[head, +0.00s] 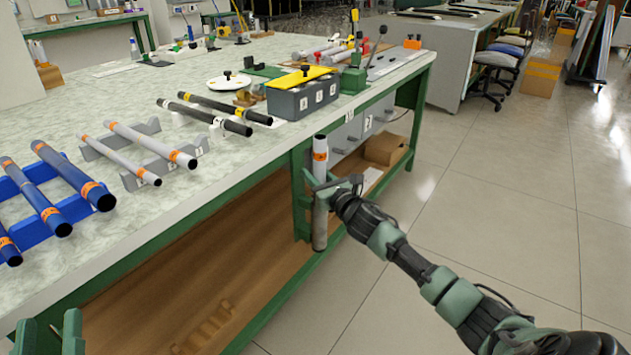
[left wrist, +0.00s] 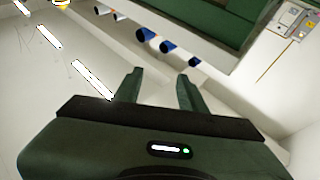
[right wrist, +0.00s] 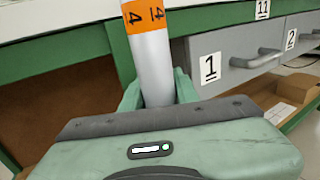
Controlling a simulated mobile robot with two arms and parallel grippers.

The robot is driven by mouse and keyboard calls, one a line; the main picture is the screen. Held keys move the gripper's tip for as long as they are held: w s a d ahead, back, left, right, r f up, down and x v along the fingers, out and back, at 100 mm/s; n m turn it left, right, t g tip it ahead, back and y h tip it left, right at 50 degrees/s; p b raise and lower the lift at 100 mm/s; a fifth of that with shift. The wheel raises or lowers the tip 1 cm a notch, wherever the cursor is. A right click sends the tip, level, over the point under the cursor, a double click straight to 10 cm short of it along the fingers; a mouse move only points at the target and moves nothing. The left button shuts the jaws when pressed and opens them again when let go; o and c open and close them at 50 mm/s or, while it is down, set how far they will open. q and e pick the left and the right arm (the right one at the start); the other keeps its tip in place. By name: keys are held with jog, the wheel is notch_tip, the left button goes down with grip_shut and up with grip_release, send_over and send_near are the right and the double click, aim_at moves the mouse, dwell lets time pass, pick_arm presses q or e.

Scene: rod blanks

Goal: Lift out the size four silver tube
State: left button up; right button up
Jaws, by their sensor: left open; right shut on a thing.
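A silver tube (head: 320,221) with an orange band stands upright in front of the workbench's edge. In the right wrist view the band on this silver tube (right wrist: 149,50) reads 4. My right gripper (head: 322,189) is shut on the tube; the gripper's fingers (right wrist: 158,92) sit on either side of it. Two other silver tubes with orange bands, a nearer one (head: 115,158) and a farther one (head: 143,141), lie on a grey rack (head: 131,180) on the bench. My left gripper (head: 48,336) is open and empty at the lower left, below the bench top; its fingers also show in the left wrist view (left wrist: 160,76).
Several blue tubes (head: 76,176) lie on a blue rack (head: 33,232) at the left. Two black tubes (head: 205,117) lie farther back, near a grey box with a yellow top (head: 300,99). Numbered drawers (right wrist: 240,60) hang under the bench.

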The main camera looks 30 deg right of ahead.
notch_tip(320, 180, up, 5)
jog(key=shift+r+p, duration=0.15)
jog(key=shift+p, duration=0.95)
pick_arm(q)
notch_tip(320, 180, down, 16)
jog(key=s+a+g+y+p, duration=0.2)
jog(key=a+g+y, duration=0.1)
jog(key=g, duration=0.7)
pick_arm(e)
notch_tip(320, 180, up, 4)
notch_tip(320, 180, up, 8)
jog(key=p, duration=0.3)
send_over(315, 143)
jog(key=w+d, duration=0.2)
jog(key=w, duration=0.1)
pick_arm(q)
jog(key=s+a+f+g+y+p, duration=0.1)
jog(key=s+a+f+g, duration=0.1)
jog(key=s+f+g, duration=0.2)
jog(key=s+a+f+g+y+p, duration=0.1)
jog(key=s+f+g, duration=0.3)
jog(key=s, duration=0.5)
jog(key=shift+s+a+f+n+y, duration=0.3)
jog(key=shift+a+n, duration=0.1)
jog(key=shift+a, duration=0.35)
pick_arm(e)
notch_tip(315, 143, up, 3)
jog(key=shift+a, duration=0.1)
